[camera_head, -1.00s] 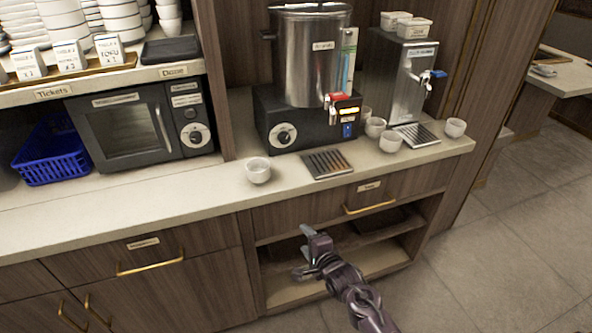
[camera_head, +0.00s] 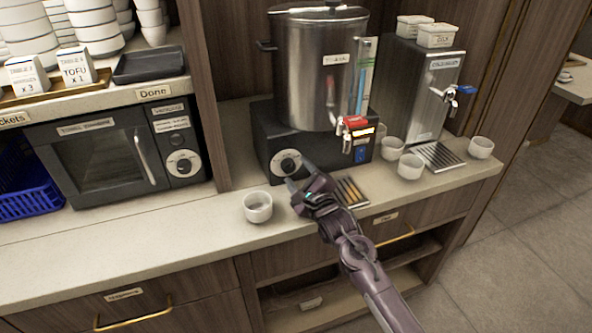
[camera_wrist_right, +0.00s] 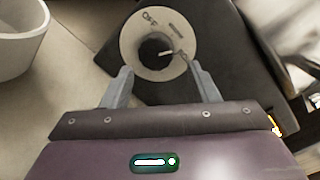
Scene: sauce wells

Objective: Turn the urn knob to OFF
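The urn (camera_head: 315,75) is a steel cylinder on a black base at the back of the counter. Its knob (camera_head: 287,165) is black on a pale round dial at the base's front left. In the right wrist view the knob (camera_wrist_right: 155,50) shows ahead of the fingers, with OFF printed at the dial's upper left. A light mark on the knob points right, away from OFF. My right gripper (camera_head: 293,192) is open and empty, just in front of the dial. Its fingertips (camera_wrist_right: 163,78) lie either side of the knob's lower edge; contact cannot be told. My left gripper is not in view.
A white cup (camera_head: 257,207) stands on the counter left of my gripper and shows in the wrist view (camera_wrist_right: 18,35). A drip tray (camera_head: 350,190) lies right, partly behind my arm. Several cups and a steel dispenser (camera_head: 410,90) stand further right. A microwave (camera_head: 110,150) is left.

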